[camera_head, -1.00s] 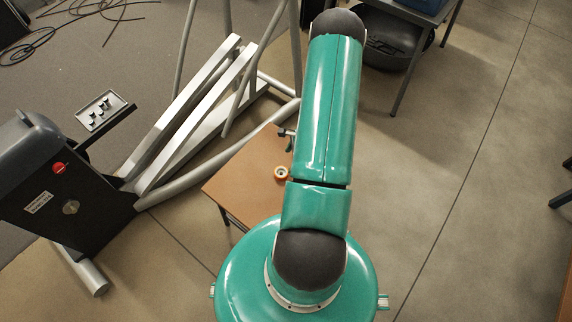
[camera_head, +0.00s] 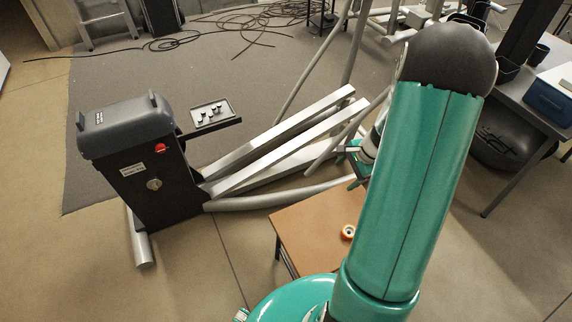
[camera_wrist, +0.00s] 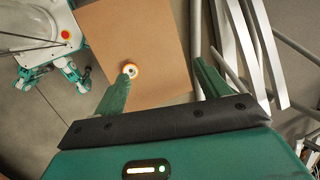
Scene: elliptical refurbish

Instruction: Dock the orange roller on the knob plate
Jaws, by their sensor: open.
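The orange roller (camera_head: 348,232), a small orange ring with a pale centre, rests on the brown table (camera_head: 305,222), beside my arm. It also shows in the wrist view (camera_wrist: 131,70), close to the tip of the left finger and apparently below it. The knob plate (camera_head: 222,117), a flat tray with several dark knobs, is on the elliptical machine at the left. My gripper (camera_head: 357,163) is above the table's far side, partly hidden by my arm. In the wrist view my gripper (camera_wrist: 163,72) has its fingers wide apart with nothing between them.
The elliptical's dark housing (camera_head: 150,155) stands at the left, with white rails (camera_head: 290,140) and grey tubes running right behind the table. A workbench (camera_head: 520,95) with a blue box (camera_head: 549,100) is at the right. Cables (camera_head: 250,20) lie on the far floor. Floor left of the table is clear.

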